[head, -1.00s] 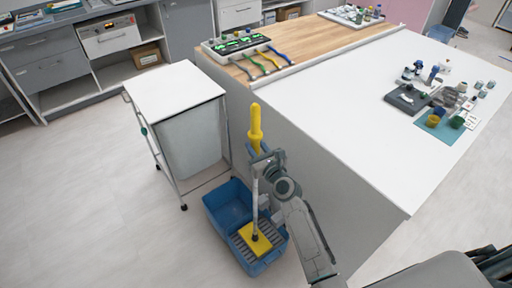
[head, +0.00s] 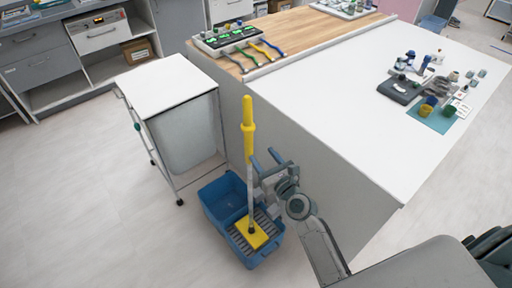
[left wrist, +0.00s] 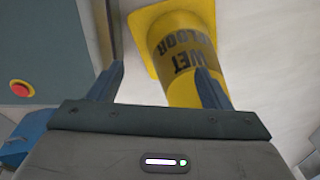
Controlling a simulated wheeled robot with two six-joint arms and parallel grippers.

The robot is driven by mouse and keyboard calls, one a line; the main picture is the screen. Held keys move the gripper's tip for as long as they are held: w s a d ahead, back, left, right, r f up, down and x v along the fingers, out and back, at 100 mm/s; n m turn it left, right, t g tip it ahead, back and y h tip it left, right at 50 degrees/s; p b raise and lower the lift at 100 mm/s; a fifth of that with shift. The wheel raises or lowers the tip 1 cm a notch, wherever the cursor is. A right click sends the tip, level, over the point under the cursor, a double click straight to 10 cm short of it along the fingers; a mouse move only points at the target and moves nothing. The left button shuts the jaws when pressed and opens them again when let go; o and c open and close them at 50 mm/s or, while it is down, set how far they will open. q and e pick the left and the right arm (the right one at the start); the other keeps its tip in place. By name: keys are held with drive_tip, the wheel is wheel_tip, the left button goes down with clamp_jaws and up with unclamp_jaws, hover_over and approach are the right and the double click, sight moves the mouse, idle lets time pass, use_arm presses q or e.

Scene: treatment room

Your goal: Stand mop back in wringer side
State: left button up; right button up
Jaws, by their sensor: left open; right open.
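The mop (head: 248,140) stands nearly upright, with a yellow grip at the top of its pale pole. Its yellow head (head: 251,233) rests on the grey slatted wringer side of the blue bucket (head: 222,198), the part nearer me. My right gripper (head: 265,158) is open just right of the pole, below the yellow grip, its blue fingers pointing up and away. It holds nothing. My left gripper (left wrist: 160,76) shows only in the left wrist view, open and empty. The mop and bucket are not clearly seen there.
A white-topped trolley (head: 165,84) stands behind the bucket. The big white counter (head: 330,115) rises close on the right. A yellow wet-floor sign (left wrist: 182,50) lies beyond my left gripper's fingers. Floor left of the bucket is clear.

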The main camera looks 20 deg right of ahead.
drive_tip(key=shift+s+d, duration=0.25)
drive_tip(key=shift+s, duration=1.05)
drive_tip(key=s+d+f+n+g+h, duration=0.1)
drive_tip(key=s+f+n+g, duration=0.35)
drive_tip(key=f, duration=0.85)
drive_tip(key=s+d+f+n+g, duration=0.15)
drive_tip(key=s+f+n, duration=0.45)
drive_tip(key=f, duration=0.6)
drive_tip(key=s+d+f+n+g+h, duration=0.1)
drive_tip(key=s+d+f+n+g, duration=0.2)
drive_tip(key=f+n, duration=0.7)
drive_tip(key=s+d+f+n+g, duration=0.1)
drive_tip(key=s+f+n, duration=0.3)
drive_tip(key=s, duration=0.7)
drive_tip(key=s+d+f+n+g+h, duration=0.1)
drive_tip(key=s+f+n+g, duration=0.3)
drive_tip(key=s+f, duration=0.5)
drive_tip(key=s+d+f+n+g+h, duration=0.1)
drive_tip(key=s+f+n, duration=0.5)
drive_tip(key=s, duration=0.7)
drive_tip(key=shift+d+f+g, duration=0.65)
drive_tip(key=shift+f+g, duration=0.05)
drive_tip(key=shift+g, duration=0.1)
drive_tip(key=shift+s+f, duration=0.1)
